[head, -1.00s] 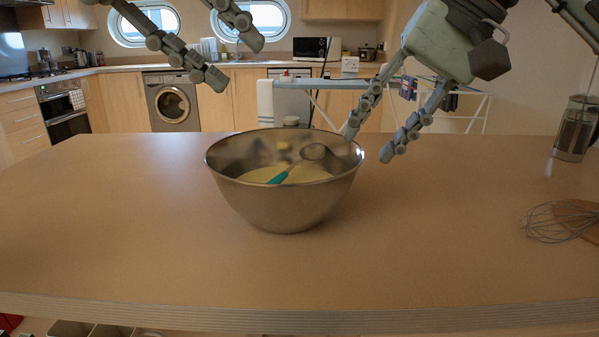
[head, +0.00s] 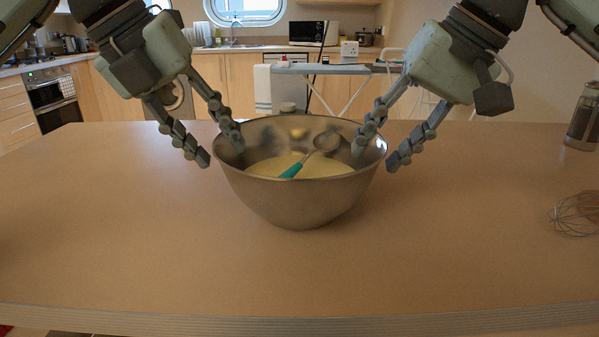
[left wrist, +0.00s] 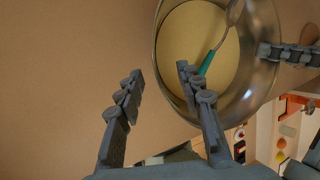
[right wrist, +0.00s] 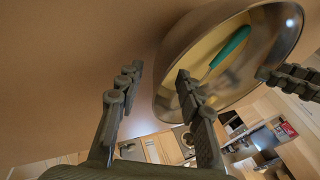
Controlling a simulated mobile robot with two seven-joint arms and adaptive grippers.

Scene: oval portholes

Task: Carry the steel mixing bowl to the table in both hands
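The steel mixing bowl (head: 300,205) stands upright on the wooden worktop (head: 130,235). It holds pale yellow batter (head: 325,169) and a spoon with a teal handle (head: 291,171) leaning inside. My left gripper (head: 222,151) is open at the bowl's left rim, one finger over the inside and one outside. My right gripper (head: 376,156) is open at the right rim in the same way.
A wire whisk (head: 575,214) lies at the right, with a glass press (head: 583,118) behind it. The worktop in front of the bowl is clear. Behind are an ironing board (head: 330,69) and kitchen counters.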

